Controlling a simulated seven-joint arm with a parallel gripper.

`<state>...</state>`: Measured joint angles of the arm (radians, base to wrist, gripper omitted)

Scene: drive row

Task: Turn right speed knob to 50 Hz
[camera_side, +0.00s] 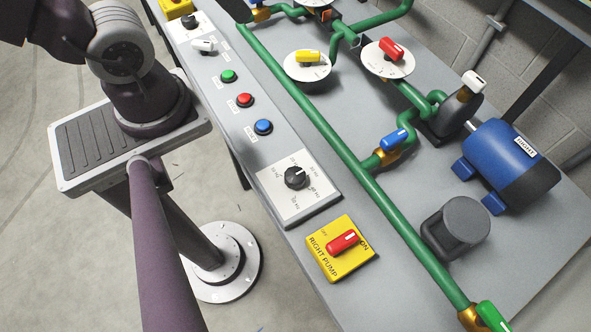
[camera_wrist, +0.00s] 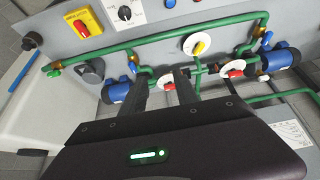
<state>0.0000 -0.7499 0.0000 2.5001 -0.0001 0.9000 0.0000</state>
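The right speed knob (camera_side: 296,178) is a black knob with a white mark on a white dial plate (camera_side: 270,187), near the front edge of the bench in the side view. Its mark points to the upper right there; the Hz labels are too small to read surely. The knob also shows in the wrist view (camera_wrist: 124,13), near the top edge. My gripper (camera_wrist: 161,79) shows two dark fingers set apart with nothing held between them. They point over the pipes, away from the knob. The gripper is outside the side view.
A yellow RIGHT PUMP switch (camera_side: 341,246) with a red handle sits beside the dial. Blue (camera_side: 263,127), red (camera_side: 244,100) and green (camera_side: 228,76) buttons line the other side. Green pipes with valves and a blue motor (camera_side: 507,162) stand behind.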

